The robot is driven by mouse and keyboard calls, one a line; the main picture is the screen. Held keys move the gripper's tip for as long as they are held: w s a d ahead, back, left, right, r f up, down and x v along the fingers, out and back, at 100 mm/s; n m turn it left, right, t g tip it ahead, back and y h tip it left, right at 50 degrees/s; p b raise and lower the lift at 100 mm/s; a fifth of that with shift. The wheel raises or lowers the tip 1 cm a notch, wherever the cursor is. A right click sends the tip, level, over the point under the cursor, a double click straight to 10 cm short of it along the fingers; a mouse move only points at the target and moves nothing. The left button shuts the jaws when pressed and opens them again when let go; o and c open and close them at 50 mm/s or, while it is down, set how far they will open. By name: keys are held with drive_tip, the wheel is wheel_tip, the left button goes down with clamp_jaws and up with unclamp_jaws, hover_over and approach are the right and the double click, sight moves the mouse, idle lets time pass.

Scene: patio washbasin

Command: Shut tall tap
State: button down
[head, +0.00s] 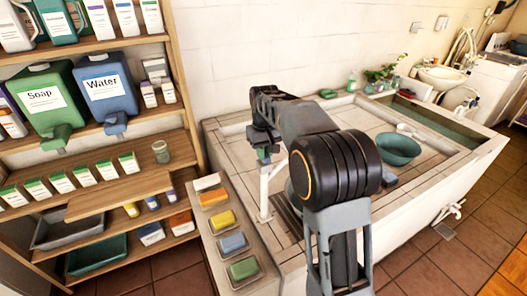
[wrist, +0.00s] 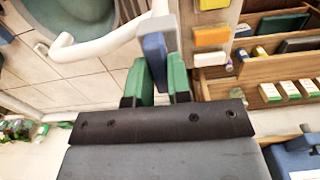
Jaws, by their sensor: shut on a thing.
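The tall tap (head: 265,195) is a white post at the near left of the tiled washbasin counter, partly hidden by my arm in the head view. In the wrist view its white curved spout (wrist: 95,46) reaches left over a grey-green bowl (wrist: 70,12). Its blue-grey handle (wrist: 154,52) stands beside the spout's base. My gripper (wrist: 162,76) has green fingers and is shut on this handle, one finger on each side. In the head view my gripper (head: 263,154) is small and mostly hidden at the tap's top. I see no water stream.
A wooden shelf (head: 120,190) with soap and water jugs stands at the left. A narrow ledge with several coloured sponges (head: 232,242) lies between shelf and counter. A green basin (head: 398,148) and a trough (head: 430,120) are on the right.

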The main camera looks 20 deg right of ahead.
drive_tip(key=c, duration=1.1)
unclamp_jaws()
drive_tip(key=shift+o, duration=0.2)
wheel_tip(320, 180, up, 14)
drive_tip(key=shift+f, duration=0.1)
